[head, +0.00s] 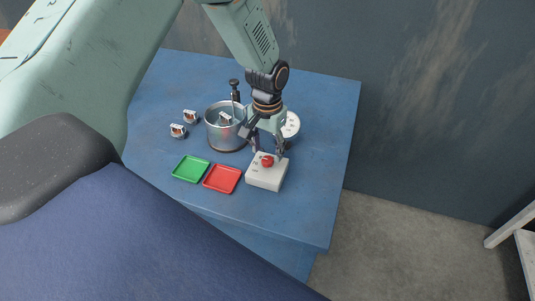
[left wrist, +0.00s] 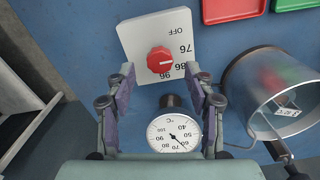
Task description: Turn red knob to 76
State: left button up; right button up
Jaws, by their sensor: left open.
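The red knob (head: 267,160) sits on top of a white box (head: 265,178) near the table's front right. In the left wrist view the red knob (left wrist: 160,59) has a pale pointer line toward the right, on the 76 and 86 side; the exact mark is hard to tell. The white box (left wrist: 139,37) carries OFF, 76, 86 and 96. My left gripper (head: 267,150) is open and points down just above the knob. In the left wrist view my left gripper (left wrist: 161,82) has its fingers apart, with the knob beyond the gap. My right gripper is not seen.
A round white thermometer dial (left wrist: 174,133) stands behind the box. A metal pot (head: 222,133) is left of the gripper. A red tray (head: 222,178), a green tray (head: 190,169) and two small blocks (head: 178,131) lie further left. The blue table (head: 320,160) is clear at right.

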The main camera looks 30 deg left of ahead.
aim_at(267, 159)
pick_arm(q)
notch_tip(267, 159, up, 9)
dwell(0.3)
jog(key=shift+r, duration=0.1)
dwell(0.4)
